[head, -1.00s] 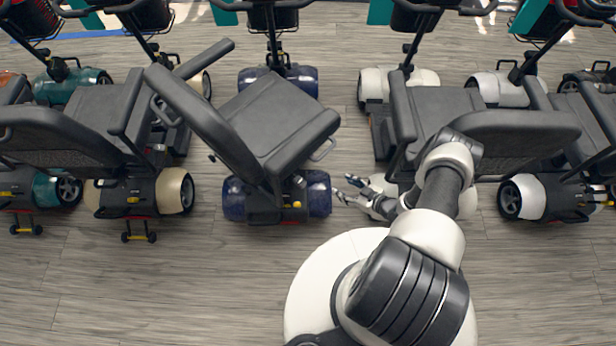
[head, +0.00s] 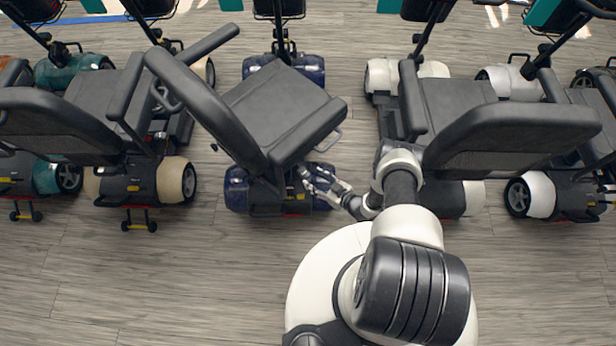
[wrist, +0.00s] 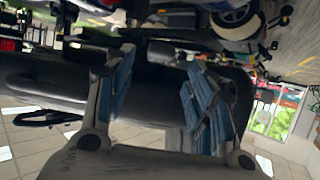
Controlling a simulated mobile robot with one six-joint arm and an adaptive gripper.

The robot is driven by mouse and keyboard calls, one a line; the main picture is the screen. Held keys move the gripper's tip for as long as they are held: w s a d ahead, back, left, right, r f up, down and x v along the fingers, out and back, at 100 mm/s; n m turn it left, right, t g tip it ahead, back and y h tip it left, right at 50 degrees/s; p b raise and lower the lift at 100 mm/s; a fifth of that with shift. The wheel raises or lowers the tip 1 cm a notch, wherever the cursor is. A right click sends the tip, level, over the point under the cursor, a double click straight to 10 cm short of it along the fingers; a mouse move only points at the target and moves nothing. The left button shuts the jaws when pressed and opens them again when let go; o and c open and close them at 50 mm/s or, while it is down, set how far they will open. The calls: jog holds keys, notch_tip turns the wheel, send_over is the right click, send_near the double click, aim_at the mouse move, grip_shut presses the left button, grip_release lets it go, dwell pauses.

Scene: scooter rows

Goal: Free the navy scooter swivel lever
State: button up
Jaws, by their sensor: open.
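The navy scooter stands in the middle of the row in the head view, with a navy rear body (head: 237,190) and a black seat (head: 283,105). Its seat is turned askew, with the backrest (head: 205,105) toward the left. A thin grey loop (head: 329,141) sticks out at the seat's right edge; I cannot tell whether it is the swivel lever. My gripper (head: 306,180) is open, just below the seat's lower right edge and over the right rear of the navy body. In the wrist view its blue-padded fingers (wrist: 160,95) are apart, with a dark rounded surface behind them.
A white scooter (head: 472,198) with a black seat (head: 455,105) stands close right of my arm. A cream scooter (head: 175,180) stands to the left. Grey floor (head: 130,280) is open in front of the row.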

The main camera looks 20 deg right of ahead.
aim_at(306, 174)
jog(key=b+x, duration=0.1)
jog(key=x, duration=0.4)
jog(key=shift+c, duration=0.6)
grip_shut()
